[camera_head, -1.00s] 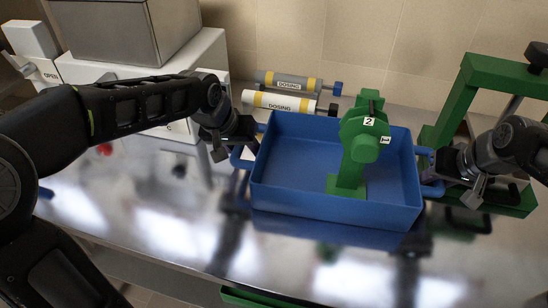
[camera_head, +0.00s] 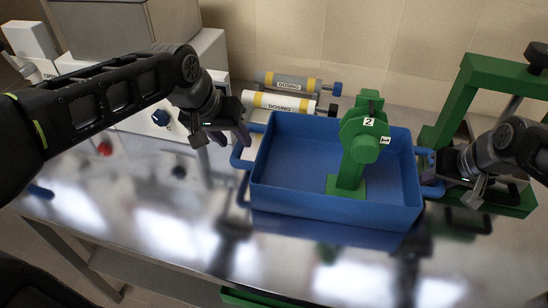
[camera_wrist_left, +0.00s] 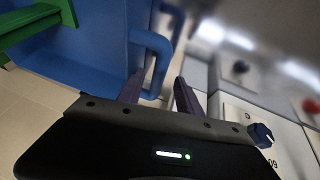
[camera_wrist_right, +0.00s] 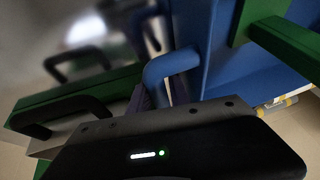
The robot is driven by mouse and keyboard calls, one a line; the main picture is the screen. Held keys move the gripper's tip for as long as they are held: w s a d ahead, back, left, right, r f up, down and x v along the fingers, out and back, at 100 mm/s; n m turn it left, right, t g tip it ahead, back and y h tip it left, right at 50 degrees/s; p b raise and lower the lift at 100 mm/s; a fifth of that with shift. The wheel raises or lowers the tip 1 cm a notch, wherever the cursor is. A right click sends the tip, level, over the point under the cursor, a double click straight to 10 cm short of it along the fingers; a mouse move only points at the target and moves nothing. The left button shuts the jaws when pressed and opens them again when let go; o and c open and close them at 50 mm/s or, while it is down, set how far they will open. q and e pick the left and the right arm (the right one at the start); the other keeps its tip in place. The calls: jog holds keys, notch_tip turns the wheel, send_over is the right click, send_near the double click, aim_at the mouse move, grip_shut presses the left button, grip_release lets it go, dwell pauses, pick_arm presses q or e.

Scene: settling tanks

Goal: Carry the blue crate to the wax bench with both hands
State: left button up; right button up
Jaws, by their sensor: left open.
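The blue crate (camera_head: 335,208) rests on a shiny steel worktop, with a green valve-like part (camera_head: 364,145) labelled 2 standing inside. Its left handle (camera_head: 239,160) sticks out from the left wall, and its right handle (camera_head: 432,188) from the right wall. My left gripper (camera_head: 232,137) is open and empty, just above and left of the left handle. In the left wrist view the left handle (camera_wrist_left: 158,62) shows beyond the spread fingertips (camera_wrist_left: 157,88). My right gripper (camera_head: 448,180) is at the right handle; in the right wrist view its fingers (camera_wrist_right: 158,95) are beside the handle (camera_wrist_right: 172,66), partly hidden.
Two dosing cylinders (camera_head: 285,104) lie behind the crate. A green frame (camera_head: 456,100) stands close on the right. A white cabinet with a metal box (camera_head: 128,35) stands at the back left.

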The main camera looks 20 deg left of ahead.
jog(key=shift+s+d+f, duration=0.1)
jog(key=shift+s+f, duration=0.1)
jog(key=shift+f, duration=0.3)
jog(key=shift+s+d+f, duration=0.1)
jog(key=shift+s+f, duration=0.1)
jog(key=shift+f, duration=0.25)
jog(key=shift+r, duration=0.1)
jog(key=shift+d+r, duration=0.1)
jog(key=shift+r, duration=0.5)
jog(key=v, duration=0.8)
jog(key=shift+w+a+r, duration=0.25)
jog(key=shift+w, duration=0.1)
